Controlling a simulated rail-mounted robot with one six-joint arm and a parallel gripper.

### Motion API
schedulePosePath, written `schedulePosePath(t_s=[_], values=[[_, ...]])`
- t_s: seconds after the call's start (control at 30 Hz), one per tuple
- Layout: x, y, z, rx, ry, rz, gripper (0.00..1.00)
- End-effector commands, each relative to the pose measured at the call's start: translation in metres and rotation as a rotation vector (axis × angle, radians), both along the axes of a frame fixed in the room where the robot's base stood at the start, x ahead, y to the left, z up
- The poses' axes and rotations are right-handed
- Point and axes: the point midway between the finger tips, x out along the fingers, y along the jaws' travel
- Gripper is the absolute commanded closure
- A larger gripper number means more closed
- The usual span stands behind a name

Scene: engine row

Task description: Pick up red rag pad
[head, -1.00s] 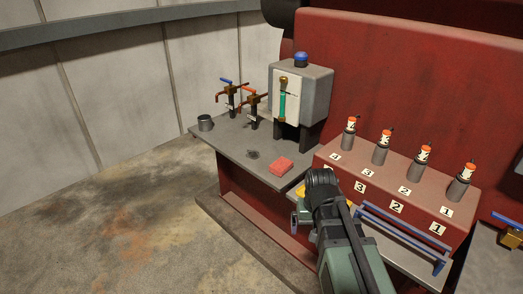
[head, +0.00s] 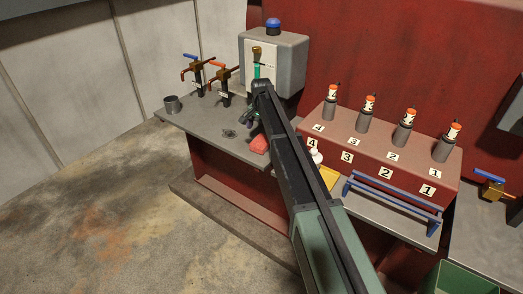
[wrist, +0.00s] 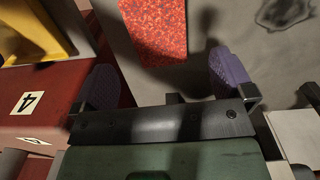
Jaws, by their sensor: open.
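The red rag pad (head: 259,145) lies flat on the grey bench, in front of the grey box, partly hidden by my arm in the head view. In the wrist view the speckled red pad (wrist: 155,30) lies ahead of my gripper, running off the top edge. My gripper (wrist: 165,80) is open and empty, its two purple fingers spread wide on either side of the pad's line. In the head view my gripper (head: 252,117) is small and partly hidden, close above the pad.
A dark stain (head: 229,133) marks the bench left of the pad. The red block with number 4 (wrist: 28,102) and a yellow object (wrist: 38,30) are close on the wrist view's left.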

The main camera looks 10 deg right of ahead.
Motion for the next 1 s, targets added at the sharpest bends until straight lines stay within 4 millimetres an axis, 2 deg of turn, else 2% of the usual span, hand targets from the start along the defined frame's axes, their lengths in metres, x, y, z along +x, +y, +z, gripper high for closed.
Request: schedulePosePath(t_s=[0.03,0.27,0.5,0.57,0.77,0.87,1.0], values=[[0.0,0.0,-0.021,0.0,0.0,0.0,0.0],[-0.001,0.0,-0.026,0.0,0.0,0.001,0.0],[-0.002,-0.002,-0.072,0.0,0.0,0.001,0.0],[-0.002,-0.002,-0.077,0.0,0.0,0.001,0.0],[-0.002,-0.001,-0.072,0.0,0.0,0.002,0.0],[-0.002,-0.001,-0.072,0.0,0.0,0.002,0.12],[-0.002,-0.001,-0.072,0.0,0.0,0.002,0.34]])
